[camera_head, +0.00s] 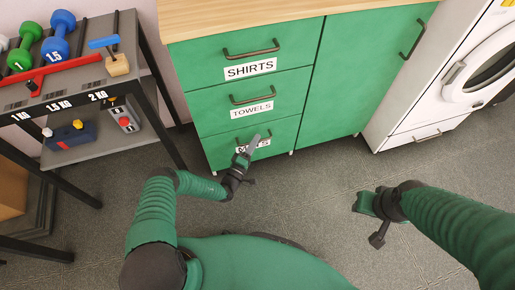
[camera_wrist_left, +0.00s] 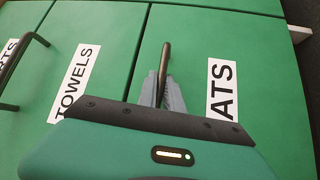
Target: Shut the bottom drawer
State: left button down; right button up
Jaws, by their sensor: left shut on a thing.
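The bottom drawer (camera_head: 221,152) is the lowest green front in the left column of the cabinet, with a white label partly hidden by my left gripper (camera_head: 250,150). In the left wrist view the label on the bottom drawer (camera_wrist_left: 265,45) shows the letters "ATS". There my left gripper (camera_wrist_left: 163,92) has its grey fingers shut on the dark bar handle (camera_wrist_left: 165,55) of this drawer. Whether the drawer stands slightly out or flush, I cannot tell. My right gripper (camera_head: 372,212) is above the floor at right, away from the cabinet; its jaw opening is unclear.
The drawers labelled SHIRTS (camera_head: 213,68) and TOWELS (camera_head: 213,106) lie above, looking closed. A tall green door (camera_head: 355,75) and a white washer (camera_head: 440,95) stand to the right. A dumbbell rack (camera_head: 95,75) stands at left. Grey floor (camera_head: 310,185) in front is clear.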

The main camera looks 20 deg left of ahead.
pick_arm(q)
jog(key=shift+w+a, duration=0.1)
jog(key=shift+a, duration=0.25)
jog(key=c, duration=1.5)
grip_release()
jog(key=shift+f, duration=0.15)
jog(key=shift+c, duration=0.2)
jog(key=shift+o, duration=0.2)
jog(key=shift+d, duration=0.15)
jog(key=p+v, duration=0.5)
jog(key=v, duration=1.1)
jog(key=shift+s+p, duration=0.35)
jog(key=shift+s, duration=0.05)
